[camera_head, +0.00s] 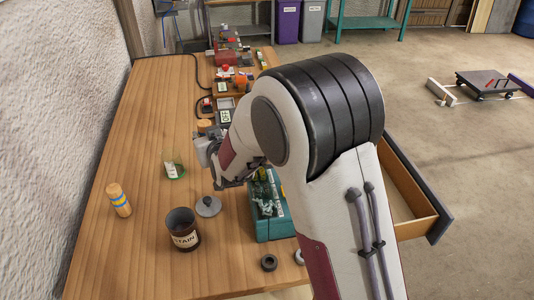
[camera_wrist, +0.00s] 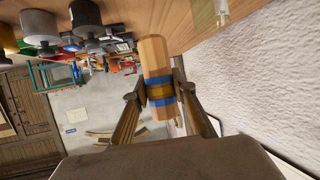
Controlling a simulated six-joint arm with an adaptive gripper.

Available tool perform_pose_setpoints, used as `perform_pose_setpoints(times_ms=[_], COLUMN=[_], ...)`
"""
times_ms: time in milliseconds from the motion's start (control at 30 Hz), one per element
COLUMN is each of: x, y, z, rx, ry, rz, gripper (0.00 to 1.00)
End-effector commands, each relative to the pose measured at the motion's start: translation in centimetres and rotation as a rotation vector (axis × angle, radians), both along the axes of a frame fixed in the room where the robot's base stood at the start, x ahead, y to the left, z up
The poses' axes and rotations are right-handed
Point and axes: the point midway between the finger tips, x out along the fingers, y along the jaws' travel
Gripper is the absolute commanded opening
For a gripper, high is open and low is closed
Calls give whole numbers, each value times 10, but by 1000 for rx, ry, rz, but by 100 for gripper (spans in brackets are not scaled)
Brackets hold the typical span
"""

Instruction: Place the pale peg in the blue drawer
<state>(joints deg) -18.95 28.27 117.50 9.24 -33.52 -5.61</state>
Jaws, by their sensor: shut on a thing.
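My gripper (camera_wrist: 160,92) is shut on a pale wooden peg (camera_wrist: 155,55) with blue and dark yellow bands, one finger on each side of the banded part. In the head view my gripper (camera_head: 212,155) is above the table's middle, and the peg's pale top (camera_head: 205,125) shows just beyond it. An open drawer (camera_head: 430,190) with a dark blue-grey front sticks out on the table's right side. My arm hides much of its inside; the part showing is bare.
A dark stain can (camera_head: 183,232), a grey knobbed lid (camera_head: 208,206) and a teal box of small parts (camera_head: 270,215) stand on the table. A green-based clear item (camera_head: 174,168) lies left of my gripper. Dark rings (camera_head: 269,262) lie near the front. Several items crowd the far end.

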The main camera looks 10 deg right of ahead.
Motion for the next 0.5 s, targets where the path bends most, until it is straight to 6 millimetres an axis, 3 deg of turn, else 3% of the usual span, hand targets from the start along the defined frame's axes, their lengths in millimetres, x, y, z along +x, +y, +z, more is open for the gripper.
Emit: perform_pose_setpoints(times_ms=[267, 500], x=[1, 0], y=[0, 0], z=[8, 32], rx=[1, 2], ry=[-4, -4], rz=[0, 0], gripper=[3, 3])
